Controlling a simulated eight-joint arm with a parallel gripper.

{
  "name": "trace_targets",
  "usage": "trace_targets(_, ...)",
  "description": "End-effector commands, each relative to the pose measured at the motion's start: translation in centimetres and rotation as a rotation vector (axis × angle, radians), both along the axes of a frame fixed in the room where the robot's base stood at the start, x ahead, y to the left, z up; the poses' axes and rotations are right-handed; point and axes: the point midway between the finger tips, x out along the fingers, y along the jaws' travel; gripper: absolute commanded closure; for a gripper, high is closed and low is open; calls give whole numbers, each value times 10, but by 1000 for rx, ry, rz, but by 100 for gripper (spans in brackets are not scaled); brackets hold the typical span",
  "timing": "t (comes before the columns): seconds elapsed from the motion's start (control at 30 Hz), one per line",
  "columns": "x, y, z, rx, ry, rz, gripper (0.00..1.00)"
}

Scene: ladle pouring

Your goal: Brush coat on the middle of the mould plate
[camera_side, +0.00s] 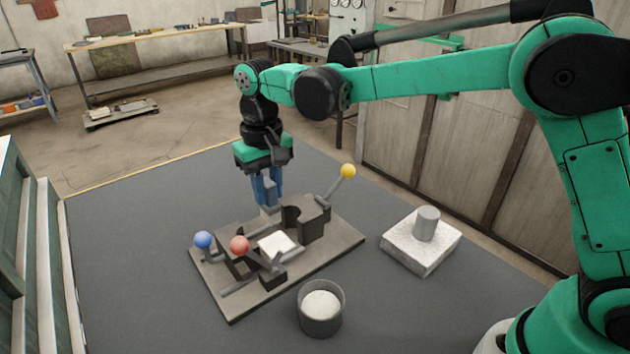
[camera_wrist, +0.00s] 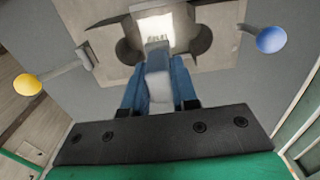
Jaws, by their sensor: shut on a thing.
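My gripper (camera_side: 267,188) points down behind the middle of the grey mould fixture (camera_side: 340,244). In the wrist view its blue fingers (camera_wrist: 158,90) are shut on a pale grey brush (camera_wrist: 158,74). The pale mould plate (camera_side: 277,243) lies in the middle of the fixture, between dark blocks; in the wrist view it is a bright square (camera_wrist: 154,24). The brush's far end overlaps the near edge of this square in the wrist view. I cannot tell whether the brush touches it. A grey cup (camera_side: 321,328) with white contents (camera_side: 321,304) stands in front of the fixture.
Levers with a blue knob (camera_side: 203,240), a red knob (camera_side: 239,245) and a yellow knob (camera_side: 348,171) stick up from the fixture. A white block (camera_side: 405,245) bearing a grey cylinder (camera_side: 428,222) stands to the right. The dark tabletop (camera_side: 130,240) is clear at left.

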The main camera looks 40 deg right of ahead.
Motion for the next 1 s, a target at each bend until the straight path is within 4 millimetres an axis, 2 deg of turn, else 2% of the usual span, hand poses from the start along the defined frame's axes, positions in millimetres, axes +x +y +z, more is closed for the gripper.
trace_targets(0.3,0,0,42,0,0,0,100)
trace_targets(0.43,0,0,55,0,0,0,100)
trace_targets(1.0,0,0,60,0,0,0,100)
